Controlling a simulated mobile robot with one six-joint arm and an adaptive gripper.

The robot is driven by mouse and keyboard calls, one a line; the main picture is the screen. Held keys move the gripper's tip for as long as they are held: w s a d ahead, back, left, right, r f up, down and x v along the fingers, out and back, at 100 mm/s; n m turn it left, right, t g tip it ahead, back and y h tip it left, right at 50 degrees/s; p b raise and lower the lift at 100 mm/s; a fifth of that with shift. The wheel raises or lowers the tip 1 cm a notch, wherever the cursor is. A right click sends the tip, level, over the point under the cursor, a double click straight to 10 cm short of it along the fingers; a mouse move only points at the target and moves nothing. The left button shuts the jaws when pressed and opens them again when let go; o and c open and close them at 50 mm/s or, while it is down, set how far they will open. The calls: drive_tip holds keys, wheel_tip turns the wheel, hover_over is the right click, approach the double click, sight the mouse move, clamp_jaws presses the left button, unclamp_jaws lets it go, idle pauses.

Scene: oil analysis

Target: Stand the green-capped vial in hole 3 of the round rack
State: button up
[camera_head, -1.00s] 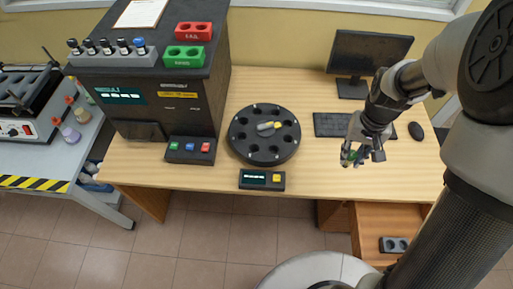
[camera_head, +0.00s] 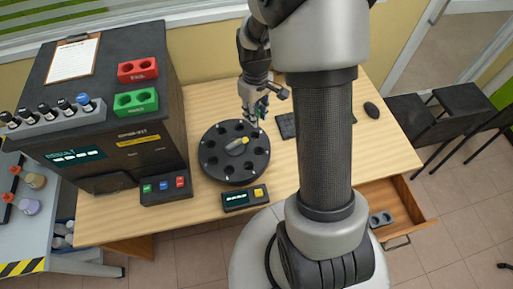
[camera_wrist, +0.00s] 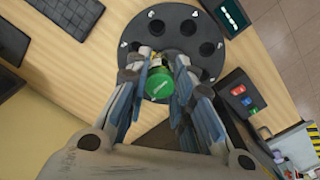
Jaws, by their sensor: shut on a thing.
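The green-capped vial (camera_wrist: 159,84) is between my gripper's fingers, its green cap facing the wrist camera. Its body below the cap is mostly hidden in that view. My gripper (camera_head: 256,121) is shut on it, above the far right edge of the round rack (camera_head: 212,174). The round rack (camera_wrist: 218,70) is a black disc with several dark holes around its rim, and the vial overlaps its near edge in the wrist view. Small pale marks lie beside the holes, too small to read. A grey and yellow piece (camera_head: 237,144) sits at the rack's middle.
The keyboard (camera_head: 287,125) and mouse (camera_head: 371,110) are at right. A drawer (camera_head: 405,207) is open.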

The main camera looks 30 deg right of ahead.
drive_tip(key=s+d+f, duration=0.1)
drive_tip(key=f, duration=0.1)
drive_tip(key=b, duration=0.4)
approach(259, 147)
drive_tip(key=s+a+f, duration=0.1)
drive_tip(key=s+f, duration=0.1)
drive_tip(key=shift+w+f+b, duration=0.15)
drive_tip(key=shift+f+b, duration=0.15)
drive_tip(key=shift+f, duration=1.75)
drive_tip(key=shift+f, duration=0.1)
drive_tip(key=shift+f, duration=0.15)
drive_tip(key=o, duration=1)
